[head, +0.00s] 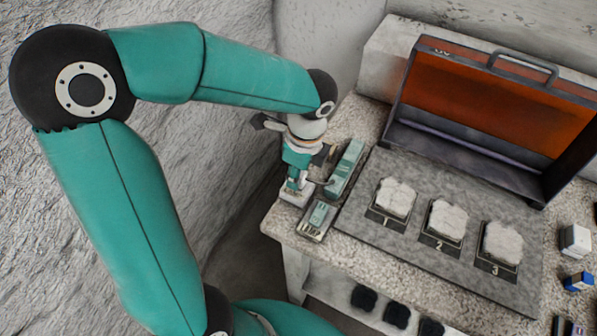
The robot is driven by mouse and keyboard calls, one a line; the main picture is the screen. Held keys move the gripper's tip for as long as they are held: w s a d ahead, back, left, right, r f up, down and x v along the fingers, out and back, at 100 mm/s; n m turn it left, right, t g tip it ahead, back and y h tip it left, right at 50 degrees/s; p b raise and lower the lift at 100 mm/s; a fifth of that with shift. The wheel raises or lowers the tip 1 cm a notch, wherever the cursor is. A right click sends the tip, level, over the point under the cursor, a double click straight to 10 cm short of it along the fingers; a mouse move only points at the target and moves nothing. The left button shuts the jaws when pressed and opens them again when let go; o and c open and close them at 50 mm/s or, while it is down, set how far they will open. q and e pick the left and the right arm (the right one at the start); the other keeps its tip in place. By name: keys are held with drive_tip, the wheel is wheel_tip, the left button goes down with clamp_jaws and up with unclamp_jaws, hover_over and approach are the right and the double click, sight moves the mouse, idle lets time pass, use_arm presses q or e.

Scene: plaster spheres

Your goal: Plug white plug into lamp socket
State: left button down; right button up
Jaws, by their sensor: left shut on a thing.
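My left gripper (293,184) points down at the left end of the stone table. It is shut on a small pale thing, apparently the white plug, which the fingers mostly hide. A small white block (297,197), possibly the lamp socket, sits right under the fingertips at the table's left edge. I cannot tell whether the plug touches it or is in it. A long teal unit (346,168), perhaps the lamp, lies just right of the gripper. My right gripper is not in view.
A smaller teal item in a tray (317,220) lies at the table's front left edge. A grey board (370,222) carries pale lumps on stands marked 1, 2 and 3. An orange-panelled case marked UV (490,95) stands behind. Small boxes (575,240) lie at the right.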

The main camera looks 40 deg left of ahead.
use_arm(q)
drive_tip(key=shift+f+b, duration=0.35)
drive_tip(key=shift+f, duration=0.25)
drive_tip(key=c, duration=0.9)
unclamp_jaws()
drive_tip(key=shift+o, duration=0.2)
drive_tip(key=shift+r, duration=0.15)
drive_tip(key=shift+r+p, duration=1.85)
drive_tip(key=shift+r, duration=0.1)
